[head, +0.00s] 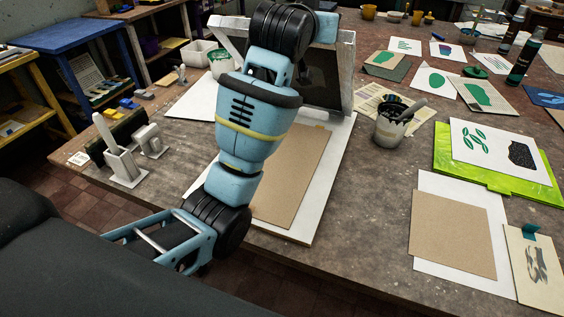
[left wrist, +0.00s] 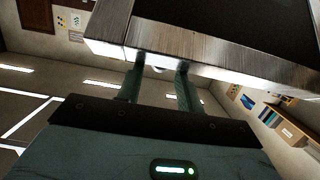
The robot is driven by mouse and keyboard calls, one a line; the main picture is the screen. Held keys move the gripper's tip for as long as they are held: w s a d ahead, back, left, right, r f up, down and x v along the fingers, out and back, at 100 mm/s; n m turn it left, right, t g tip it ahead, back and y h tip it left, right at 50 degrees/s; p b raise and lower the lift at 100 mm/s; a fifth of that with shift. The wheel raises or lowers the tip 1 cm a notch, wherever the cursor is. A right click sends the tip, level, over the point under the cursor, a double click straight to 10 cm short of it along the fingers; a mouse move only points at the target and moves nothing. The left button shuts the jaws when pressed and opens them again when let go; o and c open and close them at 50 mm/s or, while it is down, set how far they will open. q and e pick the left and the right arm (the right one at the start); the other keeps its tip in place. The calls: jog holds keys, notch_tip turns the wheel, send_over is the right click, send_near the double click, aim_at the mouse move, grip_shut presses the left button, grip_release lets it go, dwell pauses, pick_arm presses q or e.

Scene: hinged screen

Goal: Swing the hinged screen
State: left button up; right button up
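The hinged screen (head: 345,75) is a pale frame with a dark panel at the back of the table, standing tilted up from a white base board (head: 330,165). A brown sheet (head: 300,170) lies on the board. My left arm covers the screen's left and middle parts and hides its gripper in the head view. My right gripper is not in view.
A green board with a print (head: 545,180) and several paper sheets (head: 455,240) cover the right side. Grey holders (head: 122,165) stand at the left edge. Table is bare between the cup and base board.

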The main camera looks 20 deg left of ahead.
pick_arm(q)
jog(key=shift+w+f, duration=0.3)
jog(key=shift+w, duration=0.25)
jog(key=shift+w+f, duration=0.3)
jog(key=shift+w, duration=0.25)
jog(key=shift+f, duration=0.2)
jog(key=c, duration=0.6)
jog(key=shift+f, duration=0.1)
jog(key=shift+s+f, duration=0.1)
jog(key=shift+f, duration=0.05)
jog(key=shift+s+a+f, duration=0.1)
jog(key=shift+s+f, duration=1.3)
jog(key=shift+s, duration=0.15)
jog(key=shift+s+f, duration=1.35)
jog(key=shift+s, duration=0.2)
jog(key=shift+s+f, duration=1.95)
jog(key=shift+s, duration=0.15)
